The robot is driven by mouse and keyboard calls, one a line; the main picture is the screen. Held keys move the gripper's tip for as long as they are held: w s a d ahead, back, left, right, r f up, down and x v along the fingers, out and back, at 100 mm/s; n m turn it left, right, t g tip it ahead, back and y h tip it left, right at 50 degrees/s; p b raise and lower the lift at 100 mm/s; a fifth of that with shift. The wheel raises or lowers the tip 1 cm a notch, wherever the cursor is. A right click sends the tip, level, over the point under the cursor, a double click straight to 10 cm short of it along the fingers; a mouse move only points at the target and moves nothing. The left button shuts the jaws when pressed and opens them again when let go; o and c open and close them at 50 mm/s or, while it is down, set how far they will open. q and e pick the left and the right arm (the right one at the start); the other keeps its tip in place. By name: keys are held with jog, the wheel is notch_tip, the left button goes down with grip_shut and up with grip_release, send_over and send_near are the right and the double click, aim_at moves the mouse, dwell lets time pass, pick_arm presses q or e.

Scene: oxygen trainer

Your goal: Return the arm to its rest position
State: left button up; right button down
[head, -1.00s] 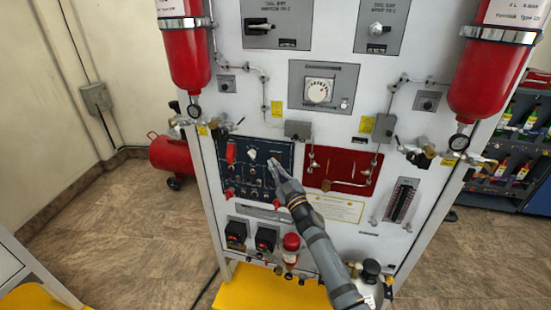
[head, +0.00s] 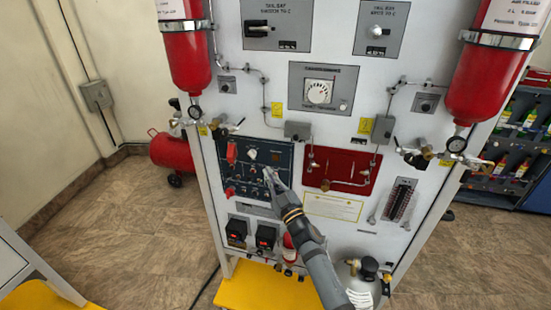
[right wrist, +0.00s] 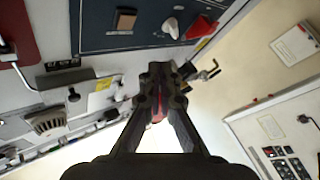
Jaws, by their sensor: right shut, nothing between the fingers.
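My right gripper (head: 270,174) is in front of the lower right part of the dark blue control panel (head: 242,190) in the head view. Its arm reaches up from the bottom of the picture. In the right wrist view the fingers (right wrist: 160,80) are closed together with nothing held between them. The blue panel (right wrist: 130,40) lies beyond the fingertips there, with a white knob and a red switch cover on it. Whether the fingertips touch the panel is not clear. My left gripper is in neither view.
The white trainer board (head: 330,135) carries red cylinders (head: 184,50) at both sides and a red panel (head: 342,170) beside the blue one. A grey-white bottle (head: 360,280) stands low by my arm. A yellow base (head: 255,290) lies below.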

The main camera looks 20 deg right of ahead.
dwell(0.5)
jog(key=s+d+f+m+g+h, duration=0.1)
jog(key=s+d+f+g, duration=0.3)
jog(key=f, duration=0.9)
jog(key=s+f+m+g+h, duration=0.15)
jog(key=s+f, duration=0.35)
jog(key=f, duration=0.8)
jog(key=s+d+f+m+g+h, duration=0.15)
jog(key=s+f+g, duration=0.3)
jog(key=f, duration=0.85)
jog(key=s+d+f+m+g, duration=0.2)
jog(key=s+f+g, duration=0.2)
jog(key=s+f, duration=1.25)
jog(key=s+f+g, duration=0.3)
jog(key=s, duration=0.9)
jog(key=s+d+f+m+g+b, duration=0.1)
jog(key=s+f+g, duration=0.2)
jog(key=s, duration=1)
jog(key=shift+d, duration=0.2)
